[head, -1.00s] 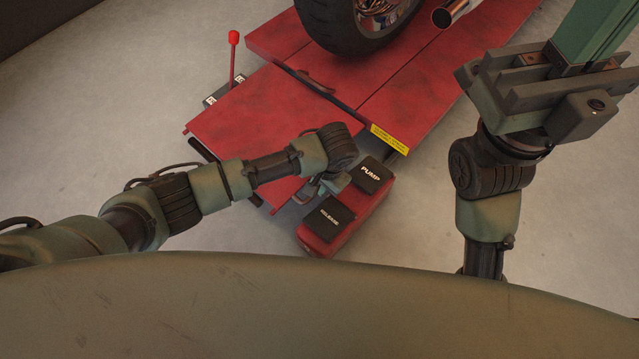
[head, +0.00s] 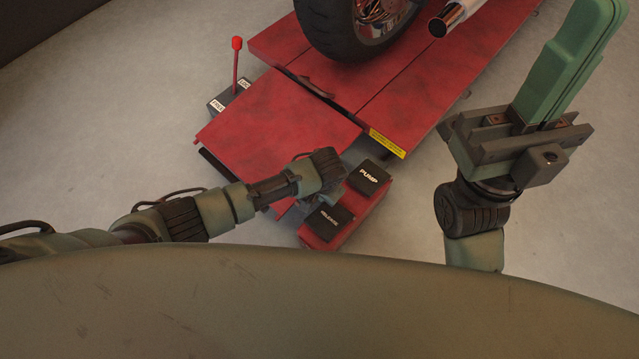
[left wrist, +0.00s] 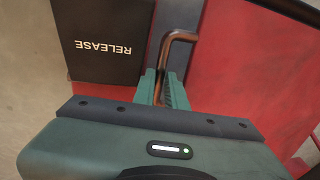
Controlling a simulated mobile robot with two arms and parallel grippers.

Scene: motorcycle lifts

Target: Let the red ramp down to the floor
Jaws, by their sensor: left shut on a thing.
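The red ramp (head: 280,115) is a flat plate at the near end of the red lift table (head: 410,85). Its free edge faces the lower left, and I cannot tell how far it stands off the floor. My left gripper (left wrist: 165,85) is shut on a bent copper-coloured rod (left wrist: 174,50) beside a red surface in the left wrist view. In the head view, my left wrist (head: 325,170) hides most of this spot at the ramp's near right corner. My right gripper (head: 575,55) points up at the right, its green fingers together, away from the ramp.
A red pedal unit with a PUMP pedal (head: 368,178) and a RELEASE pedal (head: 328,219) stands right of the ramp. A red-knobbed lever (head: 236,60) stands at the ramp's far left. A motorcycle wheel (head: 345,30) rests on the table. Floor at left is clear.

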